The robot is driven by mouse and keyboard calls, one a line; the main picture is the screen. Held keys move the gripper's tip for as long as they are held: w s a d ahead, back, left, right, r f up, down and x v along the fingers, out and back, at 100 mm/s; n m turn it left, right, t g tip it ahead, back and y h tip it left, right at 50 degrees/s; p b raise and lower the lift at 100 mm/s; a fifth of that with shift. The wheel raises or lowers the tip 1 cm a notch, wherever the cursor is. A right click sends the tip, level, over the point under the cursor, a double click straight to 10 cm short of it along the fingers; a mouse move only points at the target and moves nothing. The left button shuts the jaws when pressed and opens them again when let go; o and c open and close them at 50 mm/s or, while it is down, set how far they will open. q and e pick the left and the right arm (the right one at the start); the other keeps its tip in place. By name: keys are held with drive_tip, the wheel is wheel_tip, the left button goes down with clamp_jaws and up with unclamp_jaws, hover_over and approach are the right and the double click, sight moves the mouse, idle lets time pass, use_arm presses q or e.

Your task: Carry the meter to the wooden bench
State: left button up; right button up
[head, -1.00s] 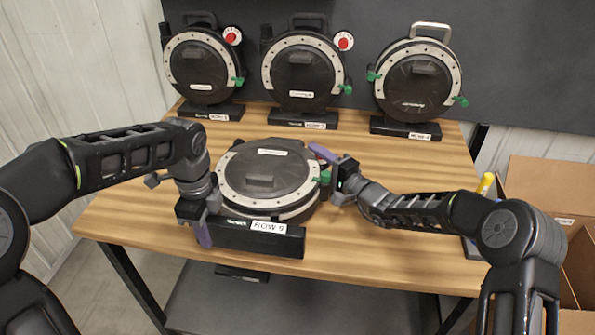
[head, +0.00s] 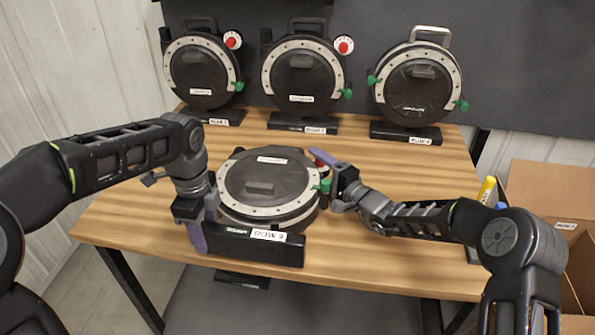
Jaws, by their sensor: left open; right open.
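A black round meter with a silver studded ring (head: 228,200) lies flat on the wooden bench (head: 120,215), near its front edge. Its black base block (head: 250,248) faces me and has a white label that seems to read ROW 9. A green lever (head: 323,186) and a partly hidden red knob are on its right side. My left gripper (head: 203,222) is open at the block's left end, with purple-tipped fingers pointing down. My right gripper (head: 328,180) is open at the meter's right side, close to the green lever. I cannot tell whether either touches the meter.
Three similar meters stand upright along the back of the bench: left (head: 201,72), middle (head: 300,78) and right (head: 417,84). Cardboard boxes (head: 545,185) stand at the right. A yellow item (head: 487,190) is at the bench's right edge. The bench's left front is clear.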

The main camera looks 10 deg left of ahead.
use_arm(q)
wheel_tip(320, 180, up, 5)
idle(0.5)
use_arm(e)
drive_tip(key=v, duration=1.2)
drive_tip(key=shift+r, duration=0.1)
